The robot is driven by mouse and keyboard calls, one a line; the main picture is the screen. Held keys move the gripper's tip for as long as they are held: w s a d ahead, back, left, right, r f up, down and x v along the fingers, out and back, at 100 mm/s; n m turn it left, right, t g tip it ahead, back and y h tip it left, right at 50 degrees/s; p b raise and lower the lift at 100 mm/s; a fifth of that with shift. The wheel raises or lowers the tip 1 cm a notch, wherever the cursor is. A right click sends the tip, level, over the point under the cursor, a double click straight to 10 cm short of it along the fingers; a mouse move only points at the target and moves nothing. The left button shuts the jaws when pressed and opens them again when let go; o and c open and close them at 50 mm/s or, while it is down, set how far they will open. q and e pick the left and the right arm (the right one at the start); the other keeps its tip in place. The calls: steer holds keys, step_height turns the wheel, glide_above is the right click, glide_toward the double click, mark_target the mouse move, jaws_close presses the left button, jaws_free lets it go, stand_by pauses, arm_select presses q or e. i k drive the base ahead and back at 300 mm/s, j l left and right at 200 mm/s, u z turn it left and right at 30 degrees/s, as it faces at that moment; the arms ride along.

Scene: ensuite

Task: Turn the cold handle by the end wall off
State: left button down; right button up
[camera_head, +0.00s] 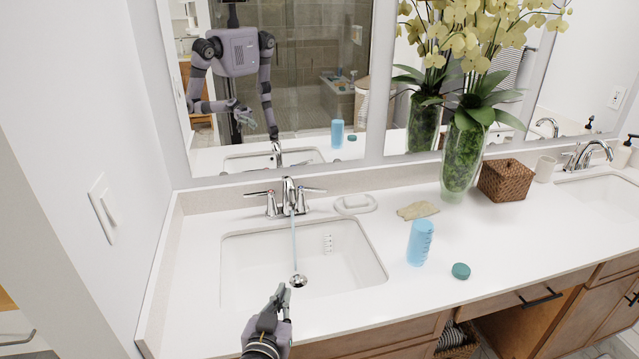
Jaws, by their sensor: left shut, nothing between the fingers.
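The near chrome faucet (289,196) stands behind the left sink, with one lever handle on each side. The left handle (258,194) points toward the end wall (75,130). The other handle (312,190) points right. A thin stream of water (294,240) runs from the spout down to the drain (298,281). My left gripper (284,292) is shut and empty over the front rim of the sink (375,262), well in front of the faucet and apart from both handles. My right gripper does not show directly.
Right of the sink are a soap dish (355,204), a tan cloth (418,210), a blue bottle (420,243) and a teal lid (461,271). A glass vase of flowers (461,160) and a wicker basket (505,180) stand farther right. The mirror (300,60) reflects me.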

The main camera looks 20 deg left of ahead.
mark_target(301, 190)
steer(key=i+j, duration=0.2)
steer(key=i, duration=0.25)
steer(key=i+j, duration=0.15)
steer(key=i, duration=0.35)
